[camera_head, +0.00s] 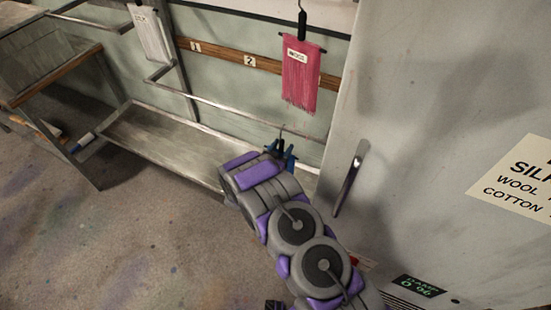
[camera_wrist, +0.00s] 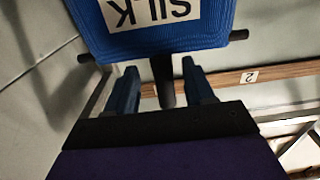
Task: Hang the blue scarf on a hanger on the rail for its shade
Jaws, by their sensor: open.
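The blue scarf (camera_wrist: 165,30) with a white SILK label (camera_wrist: 150,10) fills the top of the wrist view, upside down there. It hangs over a black hanger bar (camera_wrist: 240,35). The dark hanger stem (camera_wrist: 164,80) stands between the two blue fingers of my open gripper (camera_wrist: 162,85); I cannot tell if either finger touches it. In the head view my gripper (camera_head: 280,153) is just below the lower metal rail (camera_head: 240,108). A thin hook (camera_head: 282,129) rises above it at the rail and looks hung over it. My arm hides the scarf there.
A pink scarf (camera_head: 300,80) labelled WOOL and a white scarf (camera_head: 149,33) hang higher up. A wooden strip (camera_head: 225,53) carries plates 1 and 2. A grey cabinet door with a handle (camera_head: 350,178) stands close right. A metal shelf (camera_head: 165,140) runs below the rail. Open floor lies left.

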